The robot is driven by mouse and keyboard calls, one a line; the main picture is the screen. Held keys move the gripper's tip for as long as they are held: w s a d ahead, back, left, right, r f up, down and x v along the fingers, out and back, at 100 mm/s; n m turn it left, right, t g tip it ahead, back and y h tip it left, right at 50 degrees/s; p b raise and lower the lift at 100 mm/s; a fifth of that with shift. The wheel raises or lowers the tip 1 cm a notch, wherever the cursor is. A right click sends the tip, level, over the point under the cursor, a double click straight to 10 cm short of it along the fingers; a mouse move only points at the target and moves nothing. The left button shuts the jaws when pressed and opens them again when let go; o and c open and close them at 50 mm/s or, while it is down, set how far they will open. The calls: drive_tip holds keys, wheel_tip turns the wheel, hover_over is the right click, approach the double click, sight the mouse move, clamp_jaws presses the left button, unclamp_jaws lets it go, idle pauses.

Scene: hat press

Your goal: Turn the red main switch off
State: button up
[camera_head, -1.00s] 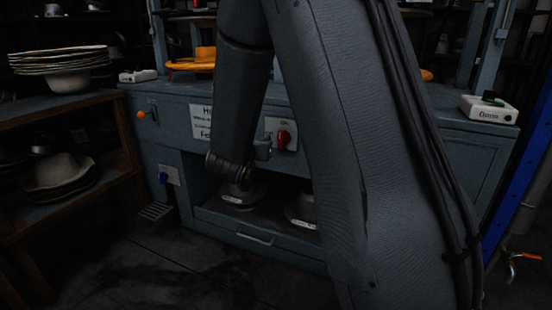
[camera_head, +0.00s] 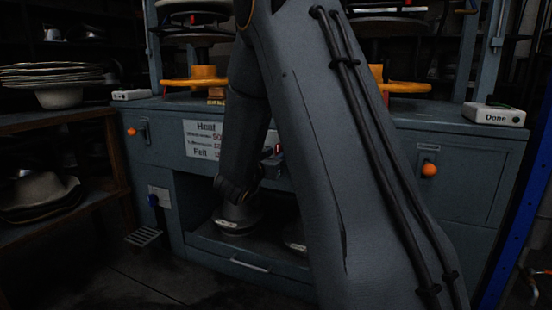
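The red main switch (camera_head: 279,148) is on the front of the grey-blue press cabinet (camera_head: 150,150). Only a small sliver of it shows at the left edge of my upper arm, which hides the rest. The switch's position cannot be read. The end of my arm, with my gripper (camera_head: 269,154), is small and dark just left of the red sliver. Its fingers are not clearly visible. Whether it touches the switch cannot be told.
A heat and felt sign (camera_head: 203,139) is left of the switch. Orange knobs (camera_head: 429,169) are on the cabinet front. A white "Done" box (camera_head: 494,114) stands on top at right.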

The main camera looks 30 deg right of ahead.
drive_tip(key=shift+w+d, duration=0.35)
drive_tip(key=shift+d, duration=0.1)
clamp_jaws()
